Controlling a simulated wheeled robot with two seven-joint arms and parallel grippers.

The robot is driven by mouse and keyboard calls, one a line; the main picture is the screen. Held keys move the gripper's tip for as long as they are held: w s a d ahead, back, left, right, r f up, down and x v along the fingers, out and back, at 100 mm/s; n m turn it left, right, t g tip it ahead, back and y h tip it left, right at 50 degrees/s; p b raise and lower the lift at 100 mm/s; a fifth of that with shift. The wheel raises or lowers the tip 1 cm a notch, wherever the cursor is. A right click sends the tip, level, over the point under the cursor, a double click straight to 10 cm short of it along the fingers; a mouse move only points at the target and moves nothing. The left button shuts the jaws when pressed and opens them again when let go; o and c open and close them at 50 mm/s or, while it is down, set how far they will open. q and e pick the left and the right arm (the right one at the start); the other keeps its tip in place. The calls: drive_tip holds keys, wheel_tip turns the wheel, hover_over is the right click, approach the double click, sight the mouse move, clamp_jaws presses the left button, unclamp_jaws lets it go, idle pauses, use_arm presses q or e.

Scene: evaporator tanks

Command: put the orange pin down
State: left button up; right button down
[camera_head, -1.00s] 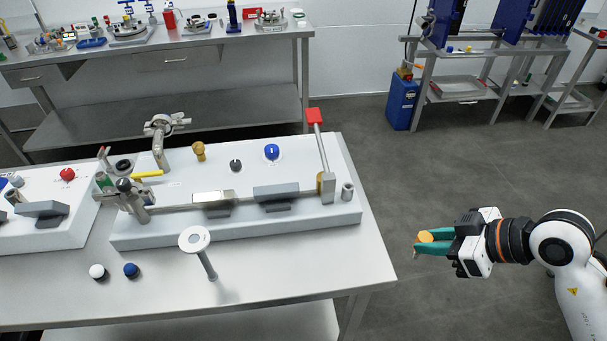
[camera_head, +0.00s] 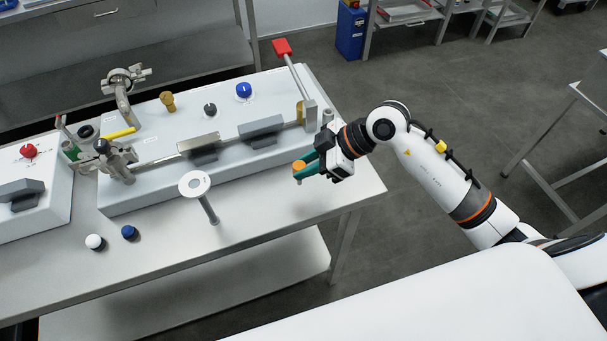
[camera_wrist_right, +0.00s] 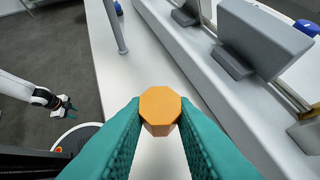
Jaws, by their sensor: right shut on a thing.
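The orange pin (camera_head: 298,165) has an orange head with a thin, pale tip pointing down. My right gripper (camera_head: 302,170) is shut on its head, with a teal finger on each side. In the head view the pin appears over the right end of the white table (camera_head: 335,196), in front of the grey-white device. Its gap to the tabletop is hard to judge. In the right wrist view the orange octagonal head (camera_wrist_right: 160,106) sits between the fingertips and hides the tip. My left gripper (camera_wrist_right: 66,106) is small at the left of that view; its opening is unclear.
The device (camera_head: 235,155) carries a red-ended lever (camera_head: 282,47), grey blocks and a blue knob (camera_head: 243,90). White (camera_head: 95,242) and blue (camera_head: 129,232) knobs lie front left. Bare tabletop lies around the post.

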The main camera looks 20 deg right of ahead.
wheel_tip(320, 180, down, 3)
drive_tip(key=shift+a+f, duration=0.1)
use_arm(q)
drive_tip(key=shift+s+a+r, duration=0.1)
drive_tip(key=shift+s+a, duration=0.2)
drive_tip(key=shift+a, duration=0.2)
use_arm(e)
drive_tip(key=shift+f, duration=0.25)
drive_tip(key=shift+f, duration=0.2)
drive_tip(key=c, duration=1.2)
unclamp_jaws()
drive_tip(key=shift+r, duration=0.1)
